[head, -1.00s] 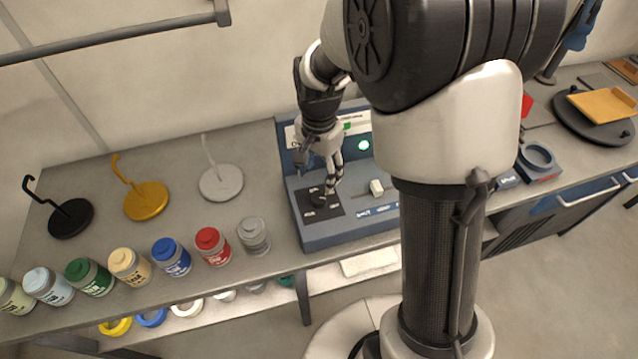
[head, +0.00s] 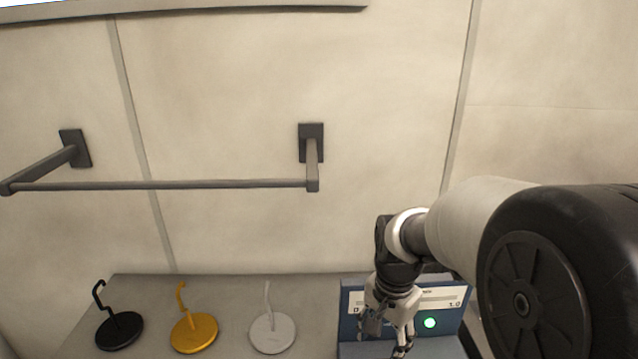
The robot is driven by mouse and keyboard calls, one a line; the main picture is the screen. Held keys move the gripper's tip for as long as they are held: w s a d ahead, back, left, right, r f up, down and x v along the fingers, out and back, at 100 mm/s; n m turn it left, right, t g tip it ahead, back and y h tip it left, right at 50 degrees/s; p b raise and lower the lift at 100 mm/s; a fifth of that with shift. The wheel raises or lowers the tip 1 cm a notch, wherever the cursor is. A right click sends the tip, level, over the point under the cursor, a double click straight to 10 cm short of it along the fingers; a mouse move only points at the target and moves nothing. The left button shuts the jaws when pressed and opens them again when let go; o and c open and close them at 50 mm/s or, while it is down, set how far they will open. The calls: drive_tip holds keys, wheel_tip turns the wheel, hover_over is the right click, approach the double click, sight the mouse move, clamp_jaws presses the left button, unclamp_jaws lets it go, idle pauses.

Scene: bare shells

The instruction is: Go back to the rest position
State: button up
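My gripper (head: 401,345) is low in the head view, right of centre, pointing down in front of the blue control panel (head: 352,302). My arm reaches to it from the right edge. The panel has a white label strip and a lit green round light (head: 430,323). The gripper's fingertips are near the bottom edge of the picture, and I cannot tell whether they are apart or closed. No held object shows. The lower part of the panel is cut off by the frame.
A black hook stand (head: 119,331), a yellow hook stand (head: 194,333) and a white hook stand (head: 272,333) stand on the grey counter (head: 228,291) to the left. A dark wall rail (head: 160,185) juts out above them. The wall between rail and panel is bare.

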drive_tip(key=s+r+n+t+b, duration=0.1)
drive_tip(key=s+r+n, duration=0.3)
drive_tip(key=s, duration=0.6)
drive_tip(key=s+r+n+t+b, duration=0.1)
drive_tip(key=s+r+n+t, duration=0.2)
drive_tip(key=s, duration=0.7)
drive_tip(key=r+n, duration=0.1)
drive_tip(key=n, duration=0.1)
drive_tip(key=shift+r+n, duration=0.3)
drive_tip(key=shift+r, duration=0.1)
